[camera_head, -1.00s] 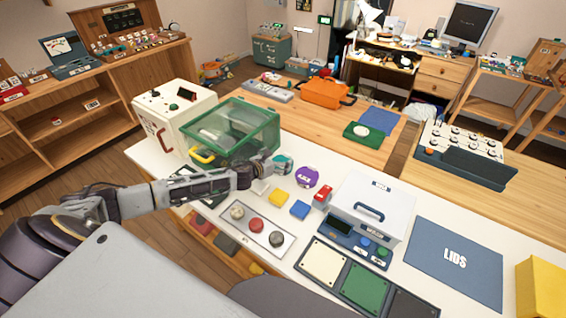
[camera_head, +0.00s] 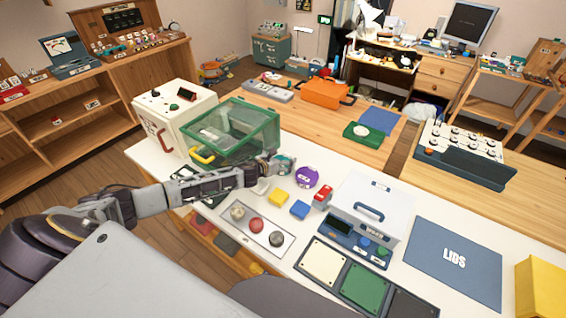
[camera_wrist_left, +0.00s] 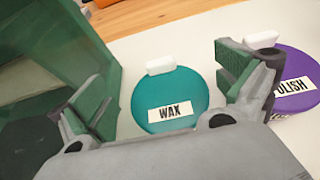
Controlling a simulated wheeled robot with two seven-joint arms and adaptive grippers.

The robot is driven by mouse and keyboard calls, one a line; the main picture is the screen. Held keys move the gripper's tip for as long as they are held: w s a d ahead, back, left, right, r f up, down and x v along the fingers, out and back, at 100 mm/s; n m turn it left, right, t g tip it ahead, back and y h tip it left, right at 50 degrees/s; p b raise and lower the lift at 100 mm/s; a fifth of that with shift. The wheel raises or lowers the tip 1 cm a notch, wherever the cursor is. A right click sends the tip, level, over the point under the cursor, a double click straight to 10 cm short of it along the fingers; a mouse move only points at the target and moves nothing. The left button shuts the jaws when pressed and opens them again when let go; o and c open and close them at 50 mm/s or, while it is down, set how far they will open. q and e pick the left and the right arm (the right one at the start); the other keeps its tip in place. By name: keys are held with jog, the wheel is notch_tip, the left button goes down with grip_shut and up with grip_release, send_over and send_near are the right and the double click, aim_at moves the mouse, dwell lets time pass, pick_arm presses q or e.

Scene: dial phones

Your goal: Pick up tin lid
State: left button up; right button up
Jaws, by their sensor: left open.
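A teal round tin marked WAX (camera_wrist_left: 168,98), with a small white tab (camera_wrist_left: 174,65) at its far edge, sits on the white table. In the left wrist view it lies between the open fingers of my left gripper (camera_wrist_left: 158,110), with nothing gripped. A purple tin marked POLISH (camera_wrist_left: 298,80) is just right of the right finger. In the head view my left gripper (camera_head: 268,166) partly hides the teal tin (camera_head: 287,163), and the purple tin (camera_head: 307,177) is to its right. A blue mat marked LIDS (camera_head: 453,262) lies on the table at the right. My right gripper is not seen.
A green clear-sided case (camera_head: 262,130) stands close beside my left gripper. A white box with a handle (camera_head: 385,195) stands between the tins and the mat.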

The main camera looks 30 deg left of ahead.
aim_at(286, 155)
pick_arm(q)
jog(key=shift+x, duration=1.7)
jog(key=c, duration=0.9)
jog(key=shift+r+p, duration=0.85)
jog(key=shift+r, duration=4.1)
